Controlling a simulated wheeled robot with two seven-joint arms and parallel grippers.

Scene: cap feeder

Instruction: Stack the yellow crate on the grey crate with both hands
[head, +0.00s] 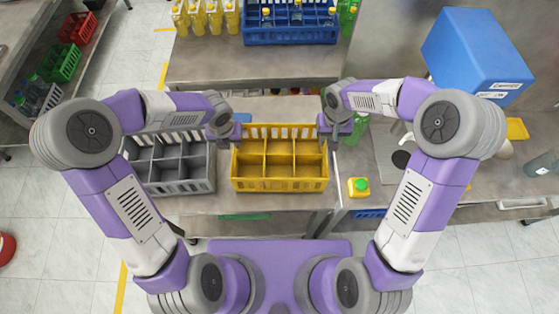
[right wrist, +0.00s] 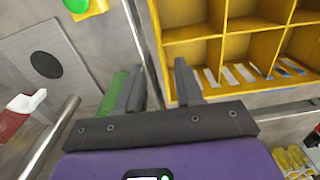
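The yellow crate (head: 280,184), empty with several compartments, sits on the table in the middle of the head view. The grey crate (head: 172,188), also empty and divided, stands just left of it. My left gripper (head: 224,139) is over the gap between the crates, by the yellow crate's left side, and looks open. My right gripper (head: 330,142) is at the yellow crate's right side. In the right wrist view its fingers (right wrist: 160,84) are apart, with the yellow crate's side wall (right wrist: 167,62) showing between them; whether they touch it cannot be told.
A yellow container with a green cap (head: 359,187) stands right of the yellow crate. A green bottle (head: 357,128) is behind my right gripper. A blue crate (head: 290,36) and yellow bottles (head: 206,18) stand at the back. A blue box (head: 478,55) is at the back right.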

